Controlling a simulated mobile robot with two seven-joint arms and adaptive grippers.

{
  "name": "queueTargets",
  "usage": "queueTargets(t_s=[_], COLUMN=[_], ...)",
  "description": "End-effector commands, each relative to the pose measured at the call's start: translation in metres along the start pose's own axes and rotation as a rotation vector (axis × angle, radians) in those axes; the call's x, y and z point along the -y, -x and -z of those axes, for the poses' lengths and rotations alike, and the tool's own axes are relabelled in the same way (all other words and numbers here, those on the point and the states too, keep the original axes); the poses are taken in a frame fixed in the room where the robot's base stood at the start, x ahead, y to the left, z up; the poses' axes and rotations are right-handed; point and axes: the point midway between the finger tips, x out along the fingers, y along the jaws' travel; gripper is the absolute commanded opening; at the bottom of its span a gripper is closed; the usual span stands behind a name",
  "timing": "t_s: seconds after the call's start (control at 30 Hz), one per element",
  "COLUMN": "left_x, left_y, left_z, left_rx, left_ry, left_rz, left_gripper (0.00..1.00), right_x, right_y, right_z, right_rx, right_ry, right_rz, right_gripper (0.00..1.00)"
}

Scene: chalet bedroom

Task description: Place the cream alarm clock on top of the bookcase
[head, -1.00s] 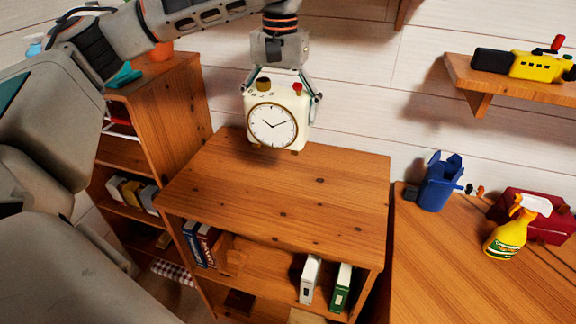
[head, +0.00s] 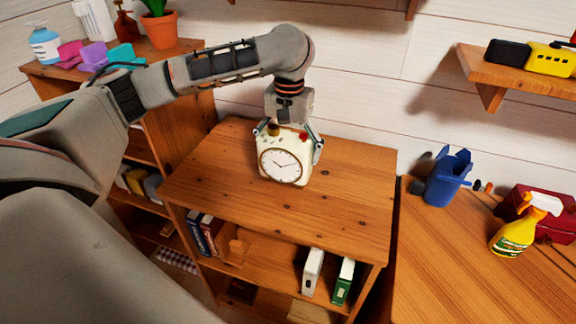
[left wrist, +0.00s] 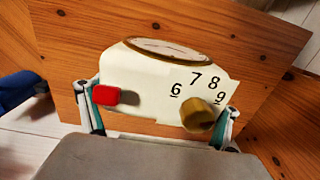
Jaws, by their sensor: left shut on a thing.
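The cream alarm clock (head: 284,164) is upright at the back middle of the low bookcase's wooden top (head: 330,204), its round white face toward me. Its base appears to be on or just above that top; I cannot tell which. My left gripper (head: 289,142) comes down from above and is shut on the clock's sides. In the left wrist view the clock (left wrist: 160,95) sits between the two fingers (left wrist: 160,113), with its red button and brass knob showing. My right gripper is not in view.
A taller shelf (head: 180,80) with a potted plant (head: 158,24) and bottles stands at the left. At the right a desk (head: 440,260) holds a blue watering can (head: 447,177), a yellow spray bottle (head: 515,232) and a red box. Bare wood surrounds the clock.

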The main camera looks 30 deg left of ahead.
Motion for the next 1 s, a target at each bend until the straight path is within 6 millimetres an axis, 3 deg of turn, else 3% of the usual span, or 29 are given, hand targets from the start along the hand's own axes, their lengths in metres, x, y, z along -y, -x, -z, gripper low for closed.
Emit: queueTargets(t_s=[0.47, 0.73, 0.77, 0.8, 1.0], left_x=[-0.001, -0.001, -0.001, -0.001, -0.001], left_y=[-0.047, -0.051, -0.052, -0.052, -0.052], left_z=[0.000, 0.001, 0.000, 0.000, 0.000], left_rx=[0.000, -0.002, 0.000, 0.000, 0.000], left_ry=[0.001, 0.001, 0.000, 0.000, 0.000], left_rz=[-0.002, -0.002, -0.001, -0.001, -0.001], left_gripper=[0.51, 0.51, 0.92, 1.00, 1.00], right_x=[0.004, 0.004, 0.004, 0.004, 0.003], right_y=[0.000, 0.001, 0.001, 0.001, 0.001], right_z=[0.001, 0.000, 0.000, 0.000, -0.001], right_rx=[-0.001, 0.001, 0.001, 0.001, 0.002], right_ry=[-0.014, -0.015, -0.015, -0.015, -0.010], right_rz=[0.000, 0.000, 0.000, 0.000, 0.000], right_gripper=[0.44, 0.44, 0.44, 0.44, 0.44])
